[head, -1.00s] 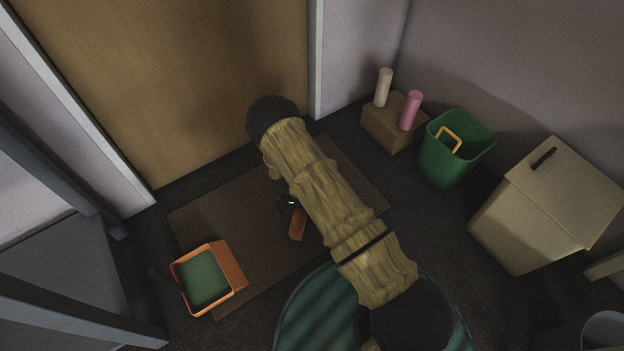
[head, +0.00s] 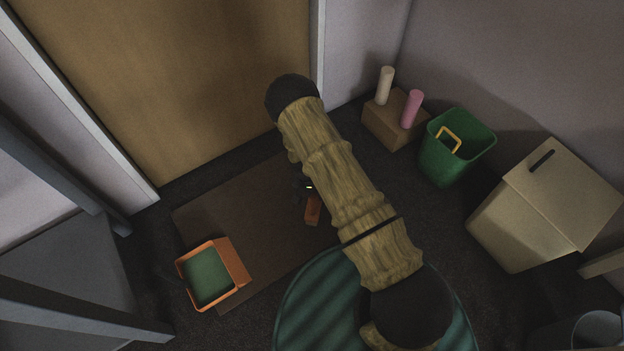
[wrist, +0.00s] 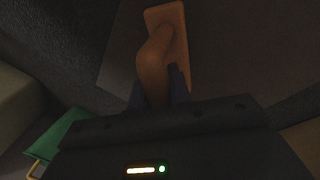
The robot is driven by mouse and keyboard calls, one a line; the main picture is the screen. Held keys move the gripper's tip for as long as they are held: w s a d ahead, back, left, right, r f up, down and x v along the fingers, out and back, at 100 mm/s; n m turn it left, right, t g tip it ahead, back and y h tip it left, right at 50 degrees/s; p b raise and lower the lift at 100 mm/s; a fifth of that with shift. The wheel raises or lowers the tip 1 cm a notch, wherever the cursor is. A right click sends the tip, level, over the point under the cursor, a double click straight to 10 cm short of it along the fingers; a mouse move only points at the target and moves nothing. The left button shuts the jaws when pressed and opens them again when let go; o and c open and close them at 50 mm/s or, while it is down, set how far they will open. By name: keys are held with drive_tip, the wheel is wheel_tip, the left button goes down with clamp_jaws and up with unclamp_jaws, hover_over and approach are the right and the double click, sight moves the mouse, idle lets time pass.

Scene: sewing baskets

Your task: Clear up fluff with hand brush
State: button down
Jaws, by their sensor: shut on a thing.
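An orange hand brush (head: 313,210) is over the brown mat in the head view, partly behind my arm. In the wrist view the brush (wrist: 168,28) shows its flat orange block and rounded handle. My gripper (wrist: 157,90) is shut on the handle. In the head view my gripper (head: 306,188) is mostly hidden by my arm. An orange dustpan (head: 238,262) with a green inside lies at the mat's left front corner, apart from the brush. I cannot make out any fluff. Whether the bristles touch the mat is hidden.
The brown mat (head: 225,215) lies before a wooden door (head: 180,90). At right stand a small box (head: 390,122) with two rolls, a green bin (head: 455,165) with a yellow handle, and a large beige box (head: 520,220). A green striped round rug (head: 310,305) is in front.

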drive_tip(key=shift+d+r+p, duration=0.1)
drive_tip(key=shift+r+p, duration=1.5)
drive_tip(key=shift+r, duration=0.75)
drive_tip(key=shift+w, duration=0.1)
drive_tip(key=w+d+r+n+p, duration=0.1)
drive_tip(key=d+r+p, duration=0.2)
drive_tip(key=r, duration=1.2)
drive_tip(key=w+d+r+n+p, duration=0.1)
drive_tip(key=d+r+p, duration=0.3)
drive_tip(key=r, duration=1.1)
drive_tip(key=shift+w+d+r+n+t, duration=0.2)
drive_tip(key=shift+d+n+t, duration=0.1)
drive_tip(key=shift+d+n, duration=0.4)
